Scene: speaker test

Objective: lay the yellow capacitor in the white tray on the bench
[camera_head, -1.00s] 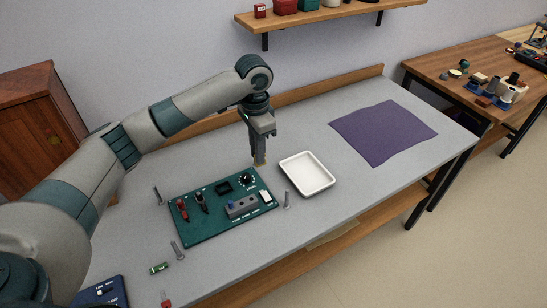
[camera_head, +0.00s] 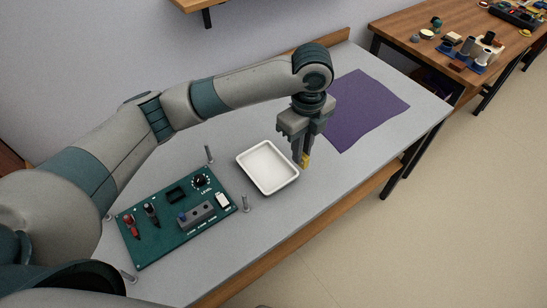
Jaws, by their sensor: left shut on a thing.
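The yellow capacitor (camera_head: 306,160) is held at the fingertips of my left gripper (camera_head: 302,157), which is shut on it. The gripper points down just right of the white tray (camera_head: 246,163), by the tray's right rim. The capacitor does not look to be over the tray's floor; its height above the bench is hard to tell. The white tray lies flat on the grey bench (camera_head: 330,172) and is empty. My right gripper is not in view.
A green circuit board (camera_head: 152,240) with knobs and clips lies left of the tray. Metal posts stand near it, one (camera_head: 245,204) close to the tray's front. A purple cloth (camera_head: 368,108) lies behind the gripper. A wooden side table (camera_head: 400,32) with parts stands at the back right.

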